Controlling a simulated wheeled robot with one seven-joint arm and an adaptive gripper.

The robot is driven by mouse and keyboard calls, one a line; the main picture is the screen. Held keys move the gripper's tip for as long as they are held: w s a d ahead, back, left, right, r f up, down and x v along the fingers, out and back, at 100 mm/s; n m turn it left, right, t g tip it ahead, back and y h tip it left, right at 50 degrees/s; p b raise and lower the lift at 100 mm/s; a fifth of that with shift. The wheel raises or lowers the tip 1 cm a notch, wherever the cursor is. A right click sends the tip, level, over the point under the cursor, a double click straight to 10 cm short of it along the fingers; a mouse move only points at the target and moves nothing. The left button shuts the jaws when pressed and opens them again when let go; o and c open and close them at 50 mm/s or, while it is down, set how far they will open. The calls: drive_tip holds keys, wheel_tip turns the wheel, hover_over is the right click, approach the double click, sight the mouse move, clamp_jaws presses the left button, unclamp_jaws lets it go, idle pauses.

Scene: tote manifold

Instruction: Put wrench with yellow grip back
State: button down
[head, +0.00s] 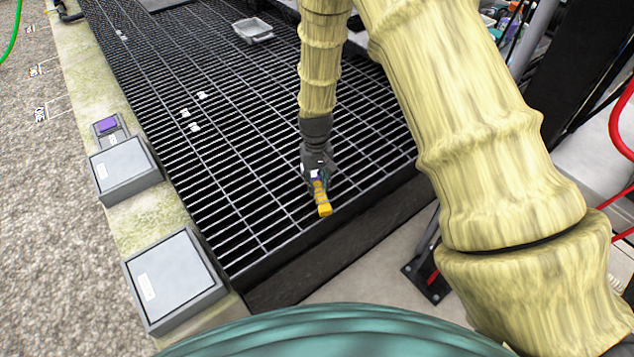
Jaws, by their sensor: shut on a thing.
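My gripper (318,172) is over the near part of the dark metal grating, toward its front edge. It is shut on the wrench with yellow grip (322,198). The yellow grip end sticks out below the gripper, toward the bottom of the picture. The rest of the wrench is hidden by the gripper or too small to make out. I cannot tell how high the wrench is above the grating.
The dark grating (240,110) is mostly bare, with a few small pale pieces (193,112) and a grey tray (253,30) at the back. Grey boxes (175,280) and a purple-topped block (107,126) line the left ledge. A red tube (622,120) is at right.

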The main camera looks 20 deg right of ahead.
sight(316, 181)
drive_tip(key=c, duration=1.1)
unclamp_jaws()
drive_tip(key=shift+f, duration=0.1)
drive_tip(key=r, duration=0.4)
drive_tip(key=r+p, duration=0.1)
drive_tip(key=r, duration=0.3)
drive_tip(key=w+r, duration=0.1)
drive_tip(key=r, duration=0.3)
drive_tip(key=shift+r, duration=0.1)
